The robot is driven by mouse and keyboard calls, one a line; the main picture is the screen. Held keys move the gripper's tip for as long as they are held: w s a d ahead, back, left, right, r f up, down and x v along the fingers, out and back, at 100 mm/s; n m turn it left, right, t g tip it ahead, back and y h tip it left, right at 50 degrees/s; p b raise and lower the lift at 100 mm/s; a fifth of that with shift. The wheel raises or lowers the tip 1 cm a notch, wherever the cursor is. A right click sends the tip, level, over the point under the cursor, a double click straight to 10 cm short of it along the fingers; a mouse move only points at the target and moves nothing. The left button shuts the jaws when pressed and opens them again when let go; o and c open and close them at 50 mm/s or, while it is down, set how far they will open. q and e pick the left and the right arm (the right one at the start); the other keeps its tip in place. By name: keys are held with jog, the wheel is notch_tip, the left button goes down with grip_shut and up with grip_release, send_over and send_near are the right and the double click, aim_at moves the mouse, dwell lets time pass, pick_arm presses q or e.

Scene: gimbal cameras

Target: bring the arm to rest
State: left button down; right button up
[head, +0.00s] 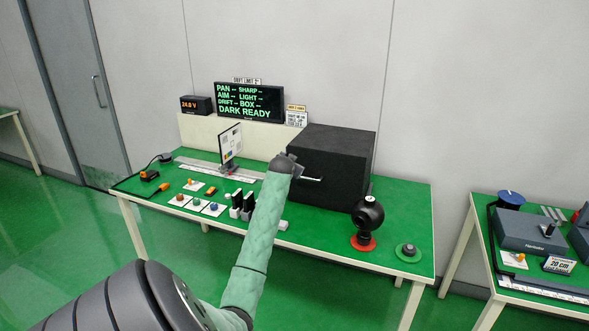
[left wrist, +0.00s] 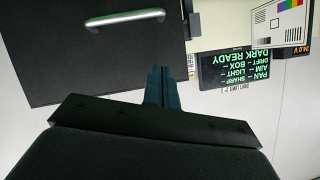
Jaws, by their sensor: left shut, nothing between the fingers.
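My left arm, in a green sleeve, reaches up across the table in the head view. My left gripper (head: 290,163) is in front of the left part of a black box (head: 335,155) with a metal handle (head: 312,179). In the left wrist view the gripper's fingers (left wrist: 162,88) are together with nothing between them. That view shows the box front (left wrist: 80,65) and its handle (left wrist: 125,18) beside the fingers, apart from them. My right gripper is in neither view.
The green table (head: 330,238) carries a test chart (head: 230,145) on a rail, small coloured parts and a black ball-shaped camera (head: 367,217) on a red base. A lit display (head: 249,102) stands behind. A second table (head: 515,275) is at right.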

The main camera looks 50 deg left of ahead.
pick_arm(q)
jog(key=shift+v, duration=1.1)
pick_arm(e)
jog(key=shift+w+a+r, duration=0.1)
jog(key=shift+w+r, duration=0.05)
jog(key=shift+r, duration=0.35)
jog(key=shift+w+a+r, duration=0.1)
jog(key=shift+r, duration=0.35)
